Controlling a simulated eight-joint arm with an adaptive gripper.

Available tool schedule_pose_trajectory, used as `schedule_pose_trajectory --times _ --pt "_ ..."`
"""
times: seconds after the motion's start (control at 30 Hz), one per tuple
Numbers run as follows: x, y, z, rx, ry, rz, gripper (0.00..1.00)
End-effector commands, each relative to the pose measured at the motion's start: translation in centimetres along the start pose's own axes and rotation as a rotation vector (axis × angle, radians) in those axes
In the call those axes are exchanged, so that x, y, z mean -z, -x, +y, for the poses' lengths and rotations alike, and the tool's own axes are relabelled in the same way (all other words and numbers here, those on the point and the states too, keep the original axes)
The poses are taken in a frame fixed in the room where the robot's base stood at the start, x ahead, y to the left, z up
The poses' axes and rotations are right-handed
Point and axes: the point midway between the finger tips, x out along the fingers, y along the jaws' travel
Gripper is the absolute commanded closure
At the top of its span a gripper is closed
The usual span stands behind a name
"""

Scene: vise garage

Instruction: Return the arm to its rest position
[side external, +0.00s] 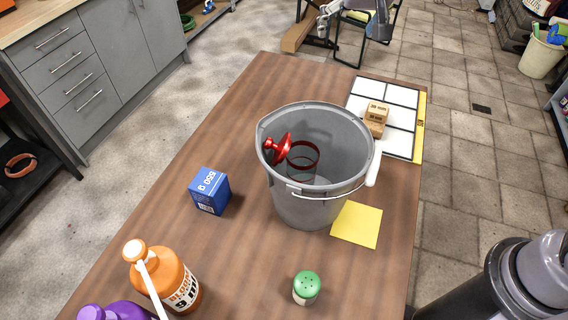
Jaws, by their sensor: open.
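A grey bucket (310,205) with a white-gripped wire handle stands upright on the brown wooden table (250,255). Inside it are a red knobbed piece (279,150), leaning by the left inner wall, and a clear container with a red rim (303,160). The bucket's wall partly hides their lower parts.
A blue box (210,191) stands left of the bucket. A yellow sheet (357,225) lies at its right. An orange bottle (176,281), purple container (112,312) and green-topped shaker (306,288) stand in front. Wooden blocks (376,118) rest on a white-panelled board (400,97) behind.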

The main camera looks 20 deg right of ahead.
Motion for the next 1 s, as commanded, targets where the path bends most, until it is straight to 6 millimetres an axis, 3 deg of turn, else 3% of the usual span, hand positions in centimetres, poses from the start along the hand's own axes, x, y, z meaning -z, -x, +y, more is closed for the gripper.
schedule_pose_trajectory --times 0.03,0.2,0.5,0.73,1.0 --pt "-0.6 0.4 2.1 0.004 0.015 0.007 0.19" --pt "-3.7 1.1 7.3 0.033 0.084 0.017 0.19" --pt "-12.0 0.7 14.1 0.093 0.182 0.034 0.19" --pt "-17.5 -0.6 16.9 0.124 0.239 0.063 0.19" --pt "-19.3 -1.2 17.6 0.134 0.261 0.075 0.19"
